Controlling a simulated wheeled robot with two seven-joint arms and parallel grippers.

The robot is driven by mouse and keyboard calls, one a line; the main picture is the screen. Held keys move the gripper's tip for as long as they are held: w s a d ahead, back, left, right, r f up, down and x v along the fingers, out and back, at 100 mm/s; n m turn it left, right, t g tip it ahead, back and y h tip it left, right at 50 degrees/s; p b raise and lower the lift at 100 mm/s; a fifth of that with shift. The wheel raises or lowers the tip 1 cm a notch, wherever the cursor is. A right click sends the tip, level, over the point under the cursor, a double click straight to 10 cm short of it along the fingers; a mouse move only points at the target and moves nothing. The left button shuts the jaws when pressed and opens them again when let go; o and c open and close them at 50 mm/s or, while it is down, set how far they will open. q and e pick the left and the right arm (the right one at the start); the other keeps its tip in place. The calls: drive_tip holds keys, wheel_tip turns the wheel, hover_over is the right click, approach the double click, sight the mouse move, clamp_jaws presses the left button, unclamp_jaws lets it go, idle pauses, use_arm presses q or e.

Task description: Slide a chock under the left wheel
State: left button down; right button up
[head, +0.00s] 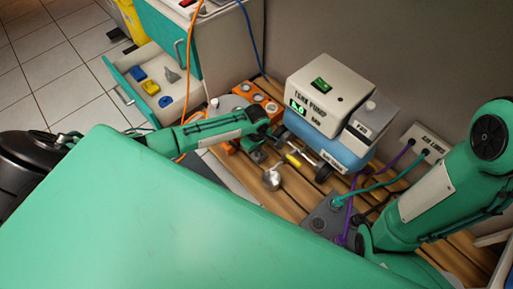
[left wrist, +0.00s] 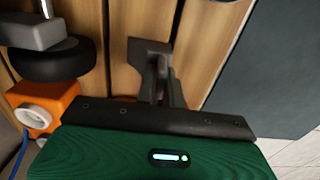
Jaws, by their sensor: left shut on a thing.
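The pump cart (head: 325,110), a cream box on a blue base with dark wheels, stands on wooden slats. One wheel (head: 322,172) shows at its front right. The left one is mostly hidden by my arm in the head view. A black wheel (left wrist: 55,62) shows at upper left in the left wrist view. My left gripper (head: 260,150) points down beside the cart's left side. Its fingers (left wrist: 163,88) are shut on a dark grey block (left wrist: 148,50), which looks like the chock. It sits over the slats, apart from the wheel; whether it touches the slats is unclear.
An orange block with round white sockets (left wrist: 38,112) lies close to the wheel. A silver round object (head: 272,180) and a yellow-handled part (head: 293,160) lie in front of the cart. An open drawer (head: 150,85) holds small parts. Purple and teal hoses run at right.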

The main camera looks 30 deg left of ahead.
use_arm(q)
drive_tip(key=shift+w, duration=0.2)
drive_tip(key=shift+w+d+p, duration=0.2)
drive_tip(key=shift+w+d, duration=0.1)
drive_tip(key=shift+w, duration=0.4)
drive_tip(key=shift+w+d+p, duration=0.15)
drive_tip(key=shift+w+d, duration=0.15)
drive_tip(key=shift+w, duration=0.4)
drive_tip(key=shift+w, duration=0.3)
drive_tip(key=c, duration=1.5)
unclamp_jaws()
drive_tip(key=shift+o, duration=0.2)
